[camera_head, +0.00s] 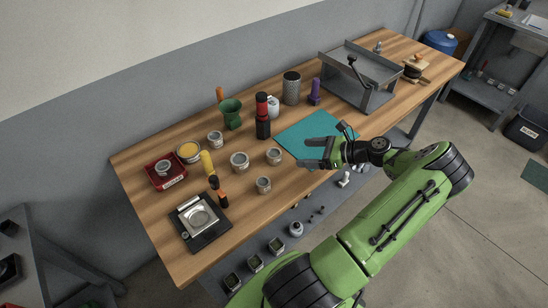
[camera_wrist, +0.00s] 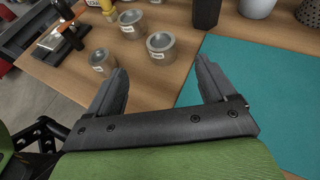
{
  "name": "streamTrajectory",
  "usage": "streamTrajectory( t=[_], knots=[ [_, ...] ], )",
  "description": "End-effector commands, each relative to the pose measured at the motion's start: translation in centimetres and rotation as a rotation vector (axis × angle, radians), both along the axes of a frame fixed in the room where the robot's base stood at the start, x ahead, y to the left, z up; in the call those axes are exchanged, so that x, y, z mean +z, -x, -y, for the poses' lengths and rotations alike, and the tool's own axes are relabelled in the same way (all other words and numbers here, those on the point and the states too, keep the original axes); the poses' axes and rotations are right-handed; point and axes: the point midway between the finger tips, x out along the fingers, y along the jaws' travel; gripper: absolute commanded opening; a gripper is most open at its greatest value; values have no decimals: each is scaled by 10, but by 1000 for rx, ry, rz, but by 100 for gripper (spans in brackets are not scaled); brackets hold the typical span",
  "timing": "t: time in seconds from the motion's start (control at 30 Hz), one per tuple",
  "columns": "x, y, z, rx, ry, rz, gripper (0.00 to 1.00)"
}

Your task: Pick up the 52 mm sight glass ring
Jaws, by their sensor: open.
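Several small round silver pieces with pale labels stand on the wooden bench. One (camera_head: 274,156) is beside the teal mat, one (camera_head: 239,161) is left of it, one (camera_head: 263,185) is nearer the front edge, and one (camera_head: 215,140) is farther back. Three of them show in the wrist view (camera_wrist: 162,47) (camera_wrist: 131,24) (camera_wrist: 102,62). The labels are too small to read, so I cannot tell which is the 52 mm ring. My gripper (camera_head: 304,153) is open and empty, above the bench at the mat's left part. The nearest silver piece lies ahead of its fingers in the wrist view (camera_wrist: 160,72).
The teal mat (camera_head: 310,128) is bare around my gripper. A black-and-red cylinder (camera_head: 263,118) and a green cup (camera_head: 231,113) stand behind the silver pieces. A red tray (camera_head: 165,183) and a black scale (camera_head: 213,235) are at left. A grey metal tray (camera_head: 375,88) stands at right.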

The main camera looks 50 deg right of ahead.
Motion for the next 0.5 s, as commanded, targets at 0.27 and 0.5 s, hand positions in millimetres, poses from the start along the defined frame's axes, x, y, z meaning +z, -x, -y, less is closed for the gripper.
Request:
streamTrajectory(
  t=[0.27, 0.5],
  knots=[
    [-24, -48, -22, 3, 0, -3, 84],
    [-42, -81, -35, 5, 0, -2, 84]
  ],
)
